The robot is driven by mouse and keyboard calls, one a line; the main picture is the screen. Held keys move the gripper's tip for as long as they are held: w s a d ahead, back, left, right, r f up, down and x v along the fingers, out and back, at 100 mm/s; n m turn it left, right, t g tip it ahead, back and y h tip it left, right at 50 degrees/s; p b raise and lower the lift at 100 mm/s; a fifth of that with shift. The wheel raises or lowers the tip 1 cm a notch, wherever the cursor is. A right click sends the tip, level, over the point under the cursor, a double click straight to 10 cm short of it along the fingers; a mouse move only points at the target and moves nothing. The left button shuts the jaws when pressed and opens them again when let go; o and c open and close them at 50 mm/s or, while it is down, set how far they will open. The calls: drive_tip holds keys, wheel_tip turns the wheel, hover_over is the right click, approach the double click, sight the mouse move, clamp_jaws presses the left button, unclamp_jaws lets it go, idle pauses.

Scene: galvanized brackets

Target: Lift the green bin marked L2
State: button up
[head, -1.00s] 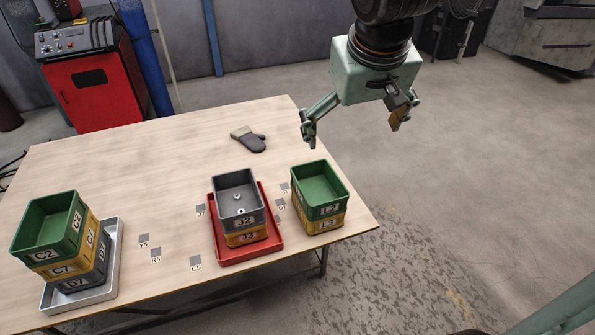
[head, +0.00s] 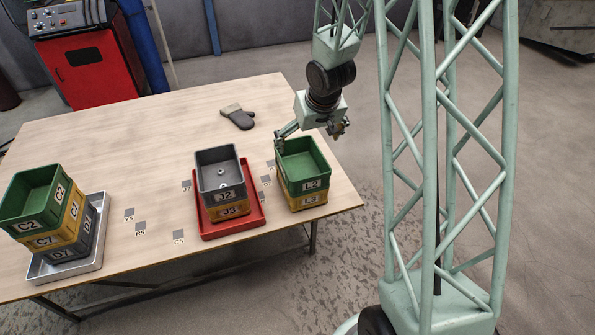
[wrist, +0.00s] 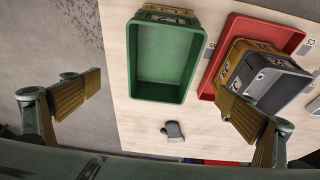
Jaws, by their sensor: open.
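The green bin marked L2 (head: 303,170) sits upright on a yellow bin marked L3 (head: 309,200) at the table's right end. In the wrist view the green bin (wrist: 162,62) looks empty and lies ahead, between the lines of the two fingers. My gripper (head: 311,137) is just behind and above the bin's far rim in the head view. In the wrist view my gripper (wrist: 165,100) has its fingers wide apart with nothing between them. I cannot tell whether a finger touches the rim.
Left of the L stack, a red tray (head: 257,220) holds a grey bin J2 (head: 222,180) on a yellow bin J3 (head: 232,209). A silver tray (head: 98,255) at far left holds a stack topped by green C2 (head: 35,190). A glove (head: 238,117) lies behind. Mid-table is mostly clear.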

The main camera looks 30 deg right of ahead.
drive_tip(key=shift+w+f, duration=0.2)
drive_tip(key=shift+f, duration=0.35)
drive_tip(key=shift+f, duration=0.15)
drive_tip(key=b+x, duration=0.3)
drive_tip(key=x, duration=0.5)
drive_tip(key=shift+w, duration=0.15)
drive_tip(key=shift+f, duration=0.25)
drive_tip(key=b, duration=0.1)
hover_over(301, 172)
drive_tip(key=shift+d+f, duration=0.1)
drive_tip(key=shift+f, duration=2.15)
drive_tip(key=c, duration=0.8)
